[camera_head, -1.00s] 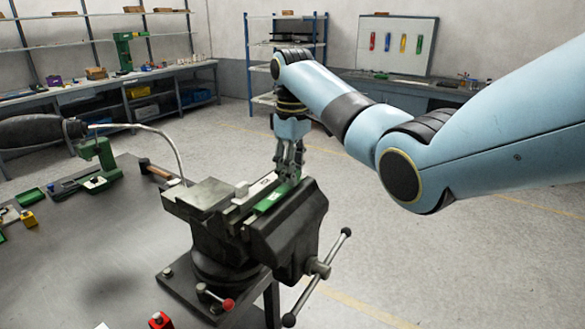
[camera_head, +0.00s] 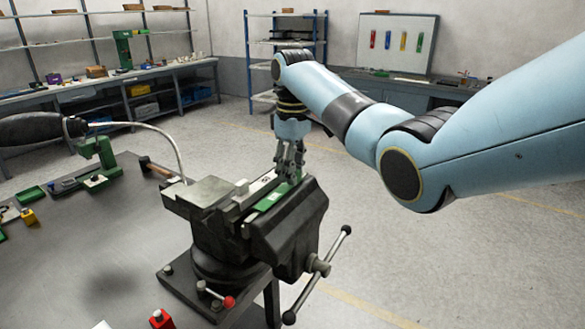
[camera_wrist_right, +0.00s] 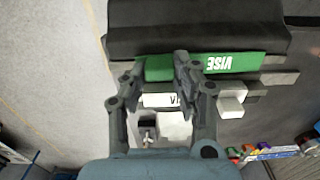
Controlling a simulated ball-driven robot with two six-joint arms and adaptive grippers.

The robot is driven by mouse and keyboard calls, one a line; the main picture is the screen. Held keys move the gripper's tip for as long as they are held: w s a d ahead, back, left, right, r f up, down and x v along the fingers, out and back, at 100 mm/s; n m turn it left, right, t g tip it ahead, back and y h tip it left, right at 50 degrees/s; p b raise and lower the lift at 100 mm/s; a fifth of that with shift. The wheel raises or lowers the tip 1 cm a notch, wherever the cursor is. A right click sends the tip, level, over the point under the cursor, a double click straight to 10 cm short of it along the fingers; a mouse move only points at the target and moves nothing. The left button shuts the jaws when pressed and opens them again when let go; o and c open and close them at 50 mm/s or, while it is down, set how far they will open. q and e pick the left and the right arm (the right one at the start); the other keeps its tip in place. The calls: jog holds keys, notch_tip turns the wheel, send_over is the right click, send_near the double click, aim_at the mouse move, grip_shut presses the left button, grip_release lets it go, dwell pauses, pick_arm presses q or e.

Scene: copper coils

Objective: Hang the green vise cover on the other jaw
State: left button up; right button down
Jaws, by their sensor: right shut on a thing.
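The green vise cover (camera_head: 270,199) lies along the top inner edge of the vise's right jaw (camera_head: 295,212). In the right wrist view the green cover (camera_wrist_right: 237,63) shows white VISE lettering and lies along the black jaw (camera_wrist_right: 200,38). My right gripper (camera_head: 289,174) points down at the far end of this cover. Its fingers (camera_wrist_right: 160,64) are shut on the cover there and hide part of it. A white cover (camera_wrist_right: 157,100) with partly hidden lettering lies along the other jaw (camera_head: 205,193). My left gripper is out of view.
The vise stands at the right edge of the dark bench (camera_head: 90,245), its handle (camera_head: 318,270) sticking out to the right. A red-capped item (camera_head: 160,319) is near the front.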

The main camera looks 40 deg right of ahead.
jog(key=c, duration=0.9)
grip_release()
jog(key=shift+r, duration=4.05)
